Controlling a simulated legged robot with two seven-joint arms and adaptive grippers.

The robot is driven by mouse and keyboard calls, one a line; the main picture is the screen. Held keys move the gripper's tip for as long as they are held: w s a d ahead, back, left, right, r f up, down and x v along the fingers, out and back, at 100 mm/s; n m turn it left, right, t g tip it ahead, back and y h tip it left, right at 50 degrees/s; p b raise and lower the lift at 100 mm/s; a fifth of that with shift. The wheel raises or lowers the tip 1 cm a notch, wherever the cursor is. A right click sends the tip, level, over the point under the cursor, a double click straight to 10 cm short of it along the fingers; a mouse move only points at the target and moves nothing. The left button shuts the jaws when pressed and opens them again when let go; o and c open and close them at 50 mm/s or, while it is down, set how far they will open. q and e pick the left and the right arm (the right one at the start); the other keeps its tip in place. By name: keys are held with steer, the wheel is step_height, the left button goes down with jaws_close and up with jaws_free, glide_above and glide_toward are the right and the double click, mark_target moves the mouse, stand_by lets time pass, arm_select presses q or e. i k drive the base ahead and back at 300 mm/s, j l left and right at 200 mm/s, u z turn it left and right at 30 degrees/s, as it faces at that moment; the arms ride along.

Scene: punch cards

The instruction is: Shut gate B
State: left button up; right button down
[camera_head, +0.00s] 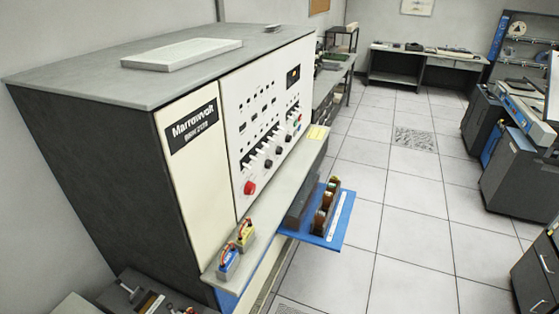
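A large grey and cream machine (193,185) marked Marrowvolt stands at the left. Its white front panel (262,115) carries rows of small switches, dark keys and a red knob (249,188). On the ledge (272,200) below the panel sit a blue block (228,264) and a yellow block (246,236), each with a reddish loop on top. A blue shelf (337,226) juts from the front and holds several brown, rounded parts. No label reading gate B is legible, so I cannot tell which part it is. Neither of my grippers is in view.
The tiled floor (400,225) is clear between the machine and the dark cabinets (512,182) at the right. A desk (425,62) stands at the back. Dark equipment (140,293) sits low at the lower left. A flat pale slab (181,53) lies on the machine's top.

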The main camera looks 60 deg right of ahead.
mark_target(298, 224)
steer(key=l+z, duration=0.1)
steer(key=z, duration=1.6)
